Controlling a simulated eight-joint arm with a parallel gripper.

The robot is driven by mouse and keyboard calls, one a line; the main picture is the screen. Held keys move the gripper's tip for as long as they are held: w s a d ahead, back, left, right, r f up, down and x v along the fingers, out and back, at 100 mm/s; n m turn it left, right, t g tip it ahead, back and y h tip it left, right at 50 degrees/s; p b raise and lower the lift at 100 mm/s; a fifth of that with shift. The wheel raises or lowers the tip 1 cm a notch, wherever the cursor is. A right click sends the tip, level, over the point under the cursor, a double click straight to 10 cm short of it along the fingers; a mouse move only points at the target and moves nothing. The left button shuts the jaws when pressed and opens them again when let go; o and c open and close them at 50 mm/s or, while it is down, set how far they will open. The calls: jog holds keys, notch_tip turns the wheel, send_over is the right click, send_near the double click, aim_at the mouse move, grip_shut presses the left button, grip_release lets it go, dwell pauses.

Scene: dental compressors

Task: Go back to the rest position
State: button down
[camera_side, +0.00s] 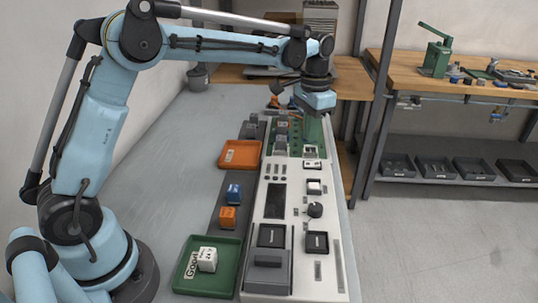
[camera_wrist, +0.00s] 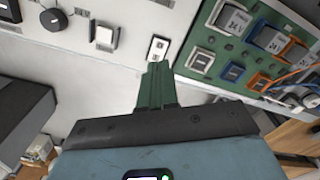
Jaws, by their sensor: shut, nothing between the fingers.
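My gripper (camera_side: 313,138) is at the far part of the long white control panel (camera_side: 298,225), pointing down near the green board section. Its green fingers are shut together with nothing between them. In the wrist view the closed fingers (camera_wrist: 157,68) point at a small white switch (camera_wrist: 158,48) at the edge of the white panel (camera_wrist: 112,68). The fingertips overlap the switch's lower end in that view; I cannot tell whether they touch it. The green board (camera_wrist: 228,48) with blue and orange modules lies to their right.
Left of the panel are an orange tray (camera_side: 240,154), a blue cube (camera_side: 234,191), an orange cube (camera_side: 228,217) and a green tray (camera_side: 231,268) holding a white cube (camera_side: 208,258). A black knob (camera_side: 315,210) rises from the panel. A shelf post (camera_side: 379,110) stands right.

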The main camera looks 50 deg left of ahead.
jog(key=s+r+n+t, duration=0.1)
jog(key=s+r+t, duration=0.3)
jog(key=s, duration=0.6)
jog(key=s+f+n+t, duration=0.2)
jog(key=s+t, duration=0.1)
jog(key=s, duration=0.7)
jog(key=shift+a+f, duration=0.2)
jog(key=shift+a, duration=0.2)
jog(key=shift+s, duration=0.1)
